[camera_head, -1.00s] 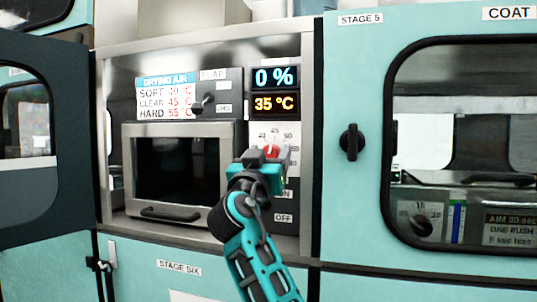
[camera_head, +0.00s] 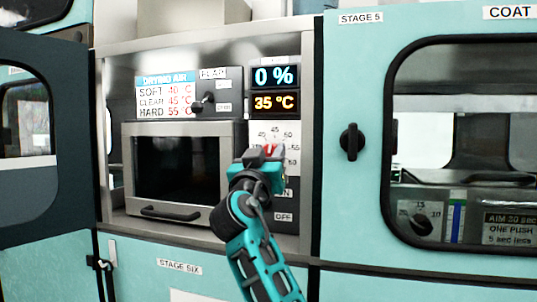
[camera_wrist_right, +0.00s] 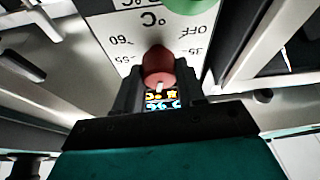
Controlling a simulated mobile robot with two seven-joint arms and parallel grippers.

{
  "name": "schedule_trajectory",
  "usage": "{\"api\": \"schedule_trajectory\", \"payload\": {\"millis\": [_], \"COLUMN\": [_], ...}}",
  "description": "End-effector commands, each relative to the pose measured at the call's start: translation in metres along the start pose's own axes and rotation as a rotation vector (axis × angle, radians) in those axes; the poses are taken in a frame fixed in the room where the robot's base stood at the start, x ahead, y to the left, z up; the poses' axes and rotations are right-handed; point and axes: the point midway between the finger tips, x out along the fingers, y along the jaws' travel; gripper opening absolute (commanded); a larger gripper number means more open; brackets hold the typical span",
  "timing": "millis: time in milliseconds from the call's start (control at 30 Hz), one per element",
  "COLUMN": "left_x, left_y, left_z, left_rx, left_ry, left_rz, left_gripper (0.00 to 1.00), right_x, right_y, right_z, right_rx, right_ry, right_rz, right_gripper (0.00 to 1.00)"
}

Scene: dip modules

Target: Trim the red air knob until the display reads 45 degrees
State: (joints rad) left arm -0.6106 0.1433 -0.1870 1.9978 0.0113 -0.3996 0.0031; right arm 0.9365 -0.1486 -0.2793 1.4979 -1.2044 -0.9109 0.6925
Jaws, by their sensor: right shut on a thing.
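The red air knob (camera_head: 272,149) sits on a white dial plate (camera_head: 291,135) with a printed scale. My right gripper (camera_head: 265,156) is shut on it and hides most of the knob in the head view. In the right wrist view the red knob (camera_wrist_right: 158,64) shows between the dark fingers of the right gripper (camera_wrist_right: 160,84). The amber temperature display (camera_head: 274,103) above the dial reads 35 °C. My left gripper is in neither view.
The drying air card (camera_head: 166,98) lists CLEAR 45 °C. A black flap knob (camera_head: 203,103) is at the left. Below are the closed oven-like door (camera_head: 170,208) and a switch label, OFF (camera_head: 284,216). In the wrist view a green round part (camera_wrist_right: 188,5) is near the knob.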

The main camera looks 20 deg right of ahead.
Motion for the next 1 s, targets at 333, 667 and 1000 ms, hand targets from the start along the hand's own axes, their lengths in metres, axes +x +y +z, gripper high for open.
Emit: {"api": "schedule_trajectory", "payload": {"millis": [333, 667, 1000], "left_x": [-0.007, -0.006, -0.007], "left_y": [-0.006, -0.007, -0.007], "left_z": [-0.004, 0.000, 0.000], "left_rx": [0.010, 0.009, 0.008], "left_ry": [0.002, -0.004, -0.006], "left_rz": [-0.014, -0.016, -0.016], "left_gripper": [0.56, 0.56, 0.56], "right_x": [0.000, 0.000, 0.000], "right_y": [0.001, 0.000, 0.000], "right_z": [0.000, 0.001, 0.001], "right_rx": [-0.165, -0.169, -0.168], "right_ry": [-0.003, -0.002, -0.001], "right_rz": [-0.069, -0.070, -0.070], "right_gripper": [0.09, 0.43, 0.64]}}
